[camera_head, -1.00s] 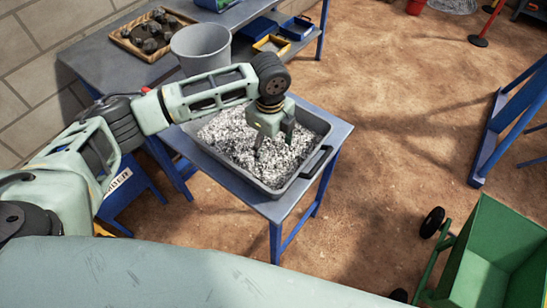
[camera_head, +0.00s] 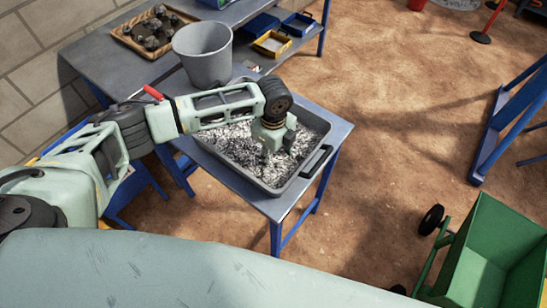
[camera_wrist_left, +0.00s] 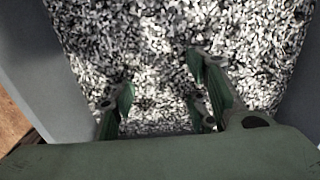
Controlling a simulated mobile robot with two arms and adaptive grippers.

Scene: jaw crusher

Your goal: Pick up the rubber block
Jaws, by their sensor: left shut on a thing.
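My left gripper (camera_head: 268,146) points down into the grey tray (camera_head: 272,189), its fingers at the black-and-white chips (camera_head: 236,152) that fill it. In the left wrist view the fingers of the left gripper (camera_wrist_left: 165,95) stand some way apart, with chips showing between and beyond them. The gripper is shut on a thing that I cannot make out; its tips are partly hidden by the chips. I cannot pick out a separate rubber block in either view. My right gripper is not in view.
The tray stands on a blue-legged table (camera_head: 336,136). Behind it, a grey bucket (camera_head: 203,56) and a wooden tray of dark rocks (camera_head: 125,41) stand on a bench. Small blue and yellow bins (camera_head: 270,43) are at its right. A green cart (camera_head: 490,245) is at lower right.

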